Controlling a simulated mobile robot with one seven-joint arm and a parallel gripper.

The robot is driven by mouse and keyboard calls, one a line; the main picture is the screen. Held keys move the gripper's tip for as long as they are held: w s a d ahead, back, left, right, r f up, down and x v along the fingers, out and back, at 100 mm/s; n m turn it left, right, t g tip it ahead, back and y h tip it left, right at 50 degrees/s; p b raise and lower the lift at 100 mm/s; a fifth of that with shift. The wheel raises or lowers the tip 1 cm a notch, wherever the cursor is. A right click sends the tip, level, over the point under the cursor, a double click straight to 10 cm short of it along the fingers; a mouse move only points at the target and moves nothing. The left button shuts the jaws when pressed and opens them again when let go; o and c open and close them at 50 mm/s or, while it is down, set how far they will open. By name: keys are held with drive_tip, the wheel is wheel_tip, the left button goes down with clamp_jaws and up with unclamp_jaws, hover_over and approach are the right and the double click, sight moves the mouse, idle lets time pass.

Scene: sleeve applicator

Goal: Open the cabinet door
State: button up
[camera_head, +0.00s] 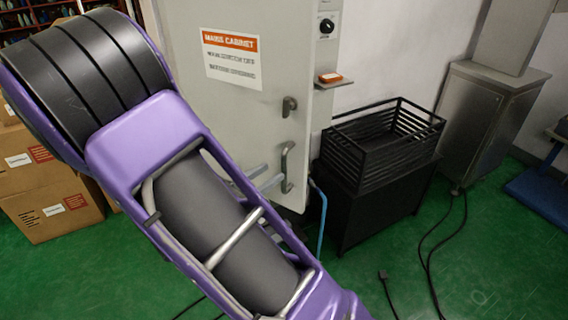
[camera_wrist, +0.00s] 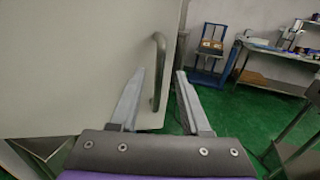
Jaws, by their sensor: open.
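The cabinet door (camera_head: 245,110) is a light grey panel with an orange and white label, and it fills the left of the wrist view (camera_wrist: 70,70). Its curved metal handle (camera_head: 286,167) is a vertical bar low near the door's right edge. My gripper (camera_wrist: 159,72) is open, with its two pale fingers on either side of the handle in the wrist view. No clear contact shows. In the head view the fingers reach the handle from the left, partly hidden by my purple arm. I cannot tell whether the door is ajar.
A dark latch (camera_head: 289,106) sits above the handle. A black wire basket (camera_head: 385,140) on a black stand (camera_head: 385,205) is close to the cabinet's right. Cardboard boxes (camera_head: 45,190) are at the left. Cables (camera_head: 428,250) lie on the green floor, which is otherwise mostly clear in front.

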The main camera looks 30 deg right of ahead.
sight(282, 165)
drive_tip(key=x, duration=0.6)
clamp_jaws()
idle(1.3)
